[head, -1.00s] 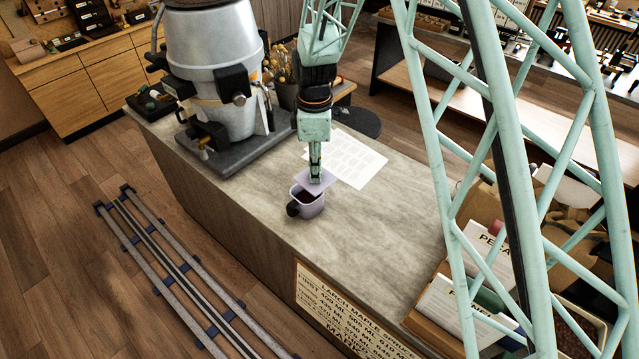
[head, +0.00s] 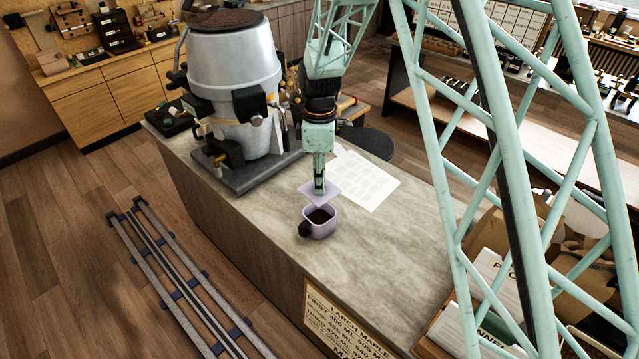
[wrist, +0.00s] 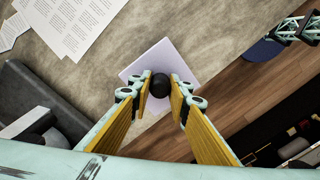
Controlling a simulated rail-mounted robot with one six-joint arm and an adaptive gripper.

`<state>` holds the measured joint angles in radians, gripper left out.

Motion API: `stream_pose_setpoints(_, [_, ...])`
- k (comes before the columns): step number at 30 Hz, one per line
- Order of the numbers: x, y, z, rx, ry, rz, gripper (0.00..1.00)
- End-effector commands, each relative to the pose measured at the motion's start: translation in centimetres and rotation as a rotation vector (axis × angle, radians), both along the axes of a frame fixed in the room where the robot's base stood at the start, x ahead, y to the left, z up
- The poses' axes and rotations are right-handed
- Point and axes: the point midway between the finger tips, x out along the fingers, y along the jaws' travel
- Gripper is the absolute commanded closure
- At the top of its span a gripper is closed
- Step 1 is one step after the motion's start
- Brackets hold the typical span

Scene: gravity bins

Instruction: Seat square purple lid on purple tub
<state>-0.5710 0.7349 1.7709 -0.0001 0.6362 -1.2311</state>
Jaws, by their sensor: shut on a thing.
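The square pale purple lid (head: 325,196) is in my gripper (head: 319,189), which points down and is shut on the lid's knob. In the wrist view the dark round knob (wrist: 160,85) sits between the yellow-padded fingers, with the lid (wrist: 155,58) beyond it. The purple tub (head: 322,229) stands upright on the counter, open, with dark contents and a black knob-like part on its left side. The lid is above and slightly behind the tub, apart from it, and its near corner overlaps the tub's back rim in the picture. The wrist view does not show the tub.
A grey stone-topped counter (head: 370,250) carries the tub. A printed sheet (head: 365,180) lies behind it to the right. A large silver machine (head: 235,80) stands at the back left. Boxes and packets (head: 500,275) are at the right. The counter around the tub is clear.

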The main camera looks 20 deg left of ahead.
Motion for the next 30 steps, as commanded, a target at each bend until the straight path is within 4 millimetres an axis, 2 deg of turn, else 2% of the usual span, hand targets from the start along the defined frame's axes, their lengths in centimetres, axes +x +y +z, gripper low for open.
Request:
stream_pose_setpoints(21, [0.0, 0.0, -4.0, 0.000, 0.000, 0.000, 0.96])
stream_pose_setpoints(30, [0.0, 0.0, -4.9, 0.000, 0.000, 0.000, 0.96])
